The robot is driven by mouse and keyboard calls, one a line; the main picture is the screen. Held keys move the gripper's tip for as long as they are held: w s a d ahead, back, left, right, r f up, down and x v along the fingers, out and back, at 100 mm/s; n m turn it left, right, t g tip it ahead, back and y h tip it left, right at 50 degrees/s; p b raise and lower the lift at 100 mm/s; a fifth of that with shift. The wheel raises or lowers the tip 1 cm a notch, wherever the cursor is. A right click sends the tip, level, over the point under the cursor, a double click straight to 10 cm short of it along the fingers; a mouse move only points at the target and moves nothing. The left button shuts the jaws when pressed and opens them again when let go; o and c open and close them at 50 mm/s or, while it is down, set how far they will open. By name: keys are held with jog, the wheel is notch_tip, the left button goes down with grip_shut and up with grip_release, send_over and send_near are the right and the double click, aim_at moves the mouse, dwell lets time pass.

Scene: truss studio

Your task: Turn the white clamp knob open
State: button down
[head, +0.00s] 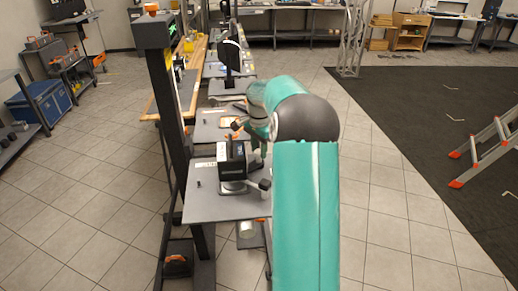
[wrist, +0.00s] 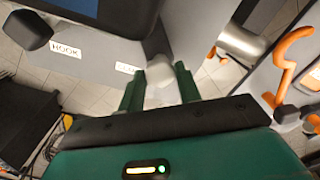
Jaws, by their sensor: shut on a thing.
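The white clamp knob (wrist: 160,94) is in the middle of the wrist view, between the two green fingers of my gripper (wrist: 161,78). My gripper is shut on the knob, with one finger on each side. The fingers hide part of the knob, and its turn angle cannot be read. A grey panel beside it bears a "HOOK" label (wrist: 66,51) and a second, partly hidden label (wrist: 127,69). In the head view, my arm covers the knob and the gripper's fingertips.
A grey table (head: 215,207) carries a dark device (head: 234,158) with a grey base. A black post (head: 165,100) stands left of it. In the wrist view, a dark knob (wrist: 28,29), orange hooks (wrist: 290,68) and a metal cylinder (wrist: 242,42) are nearby.

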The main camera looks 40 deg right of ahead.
jog(key=m, duration=1.1)
dwell(0.3)
dwell(0.3)
jog(key=c, duration=1)
grip_release()
notch_tip(320, 180, up, 14)
